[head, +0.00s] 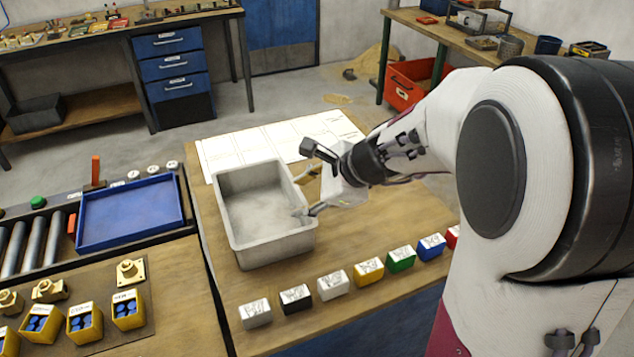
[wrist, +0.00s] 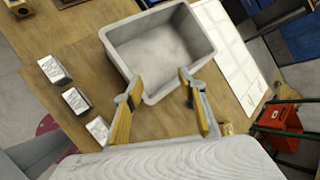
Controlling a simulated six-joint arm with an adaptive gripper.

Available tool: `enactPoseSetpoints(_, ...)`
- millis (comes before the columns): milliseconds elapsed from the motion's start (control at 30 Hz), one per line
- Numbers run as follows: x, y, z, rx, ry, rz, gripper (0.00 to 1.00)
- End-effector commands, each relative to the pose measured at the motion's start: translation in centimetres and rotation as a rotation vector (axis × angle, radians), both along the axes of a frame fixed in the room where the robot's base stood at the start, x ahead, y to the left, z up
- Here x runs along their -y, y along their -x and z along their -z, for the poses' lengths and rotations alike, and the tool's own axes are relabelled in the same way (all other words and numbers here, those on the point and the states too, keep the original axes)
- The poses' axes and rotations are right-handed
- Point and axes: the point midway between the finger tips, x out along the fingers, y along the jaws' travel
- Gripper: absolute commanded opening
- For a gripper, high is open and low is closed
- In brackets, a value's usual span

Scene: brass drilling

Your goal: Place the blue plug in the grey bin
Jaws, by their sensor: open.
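The grey bin (head: 265,257) stands on the wooden table in the head view, and its visible floor is bare. It also shows in the wrist view (wrist: 205,42). My gripper (head: 303,195) is at the bin's right side, with its fingertips near the right rim. In the wrist view my gripper (wrist: 159,86) is open with nothing between its fingers, and the near bin wall lies beyond the tips. Small blue plugs (head: 82,322) sit in yellow boxes at the lower left of the head view. I cannot tell which one is the task's blue plug.
A row of coloured labelled blocks, including a blue one (head: 431,247), lines the table's front edge. A blue tray (head: 130,240) and rollers lie left of the bin. White sheets (head: 240,147) lie behind it. Bare wood lies between bin and blocks.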

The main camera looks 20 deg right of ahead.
Motion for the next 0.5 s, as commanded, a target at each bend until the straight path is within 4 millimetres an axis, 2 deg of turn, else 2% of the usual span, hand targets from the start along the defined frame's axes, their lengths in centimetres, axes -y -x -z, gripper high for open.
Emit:
enactPoseSetpoints(200, 4.2, -3.1, 2.7, -0.051, -0.167, 0.257, 0.41)
enactPoseSetpoints(500, 10.3, -6.0, 7.1, -0.111, -0.382, 0.603, 0.41)
